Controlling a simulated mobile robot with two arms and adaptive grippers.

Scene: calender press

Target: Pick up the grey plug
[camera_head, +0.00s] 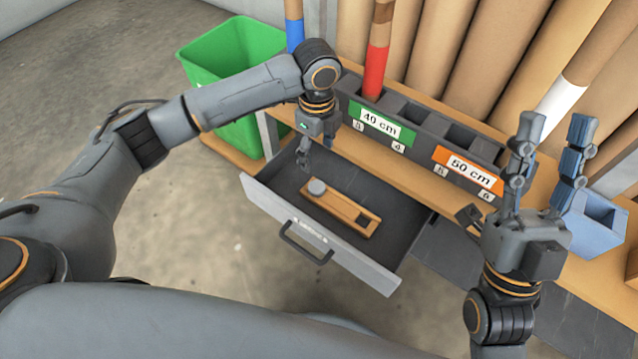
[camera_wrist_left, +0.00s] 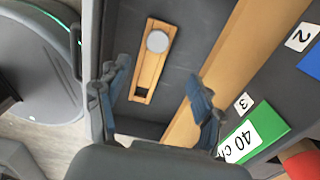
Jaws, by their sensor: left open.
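The grey plug (camera_head: 316,187) is a small round disc at the left end of a wooden strip (camera_head: 345,212) lying in an open drawer (camera_head: 390,226). The strip's other end has a dark square hole. In the left wrist view the plug (camera_wrist_left: 157,41) sits near the far end of the strip (camera_wrist_left: 149,72). My left gripper (camera_head: 318,155) is above the drawer, just behind the plug, apart from it. In the wrist view its fingers (camera_wrist_left: 158,100) are spread and empty. My right gripper (camera_head: 535,165) is at the right, fingers pointing up, spread with nothing between them.
A dark rack (camera_head: 425,113) with 40 cm and 50 cm labels stands on the wooden bench behind the drawer. A green bin (camera_head: 232,48) is at the back left. A blue-grey box (camera_head: 597,225) is at the right. The drawer's handle (camera_head: 305,243) faces the front.

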